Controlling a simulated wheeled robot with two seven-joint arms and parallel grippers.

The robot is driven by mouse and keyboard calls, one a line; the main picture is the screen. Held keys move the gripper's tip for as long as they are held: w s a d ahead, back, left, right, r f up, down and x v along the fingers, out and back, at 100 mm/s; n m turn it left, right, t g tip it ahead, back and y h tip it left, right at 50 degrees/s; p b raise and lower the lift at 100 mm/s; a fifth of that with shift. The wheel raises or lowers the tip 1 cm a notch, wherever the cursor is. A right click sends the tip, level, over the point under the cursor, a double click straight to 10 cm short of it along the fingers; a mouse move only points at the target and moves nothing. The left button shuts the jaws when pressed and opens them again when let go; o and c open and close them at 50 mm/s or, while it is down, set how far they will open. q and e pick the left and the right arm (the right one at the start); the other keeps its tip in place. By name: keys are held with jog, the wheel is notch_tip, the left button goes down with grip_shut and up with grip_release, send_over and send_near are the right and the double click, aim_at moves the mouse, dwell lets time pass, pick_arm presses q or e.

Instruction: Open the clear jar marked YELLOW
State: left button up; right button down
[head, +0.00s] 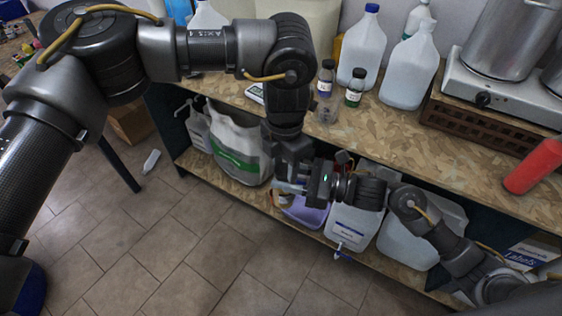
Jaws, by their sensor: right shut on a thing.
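No YELLOW marking is readable in the head view. A small clear jar (326,111) stands near the worktop's front edge, beside a dark-lidded bottle (325,78) and a green-labelled bottle (355,87); I cannot tell whether it is the marked one. My left arm reaches over the worktop, and its gripper (288,168) points down in front of the worktop's edge; its fingers are too dark and overlapped to read. My right gripper (290,187) comes from the right and points left, just below the left one. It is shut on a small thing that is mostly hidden.
The worktop (460,170) holds white jugs (410,72), a hot plate with pots (500,95) and a red cylinder (535,165). The tiled floor is mostly clear.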

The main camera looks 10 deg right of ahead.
pick_arm(q)
jog(key=shift+a, duration=0.1)
jog(key=c, duration=0.4)
jog(key=shift+o, duration=0.3)
jog(key=n, duration=0.3)
jog(key=shift+w+n, duration=0.1)
jog(key=shift+n, duration=0.5)
jog(key=shift+a, duration=0.1)
jog(key=o, duration=1.1)
jog(key=shift+c, duration=0.2)
jog(key=shift+r, duration=0.15)
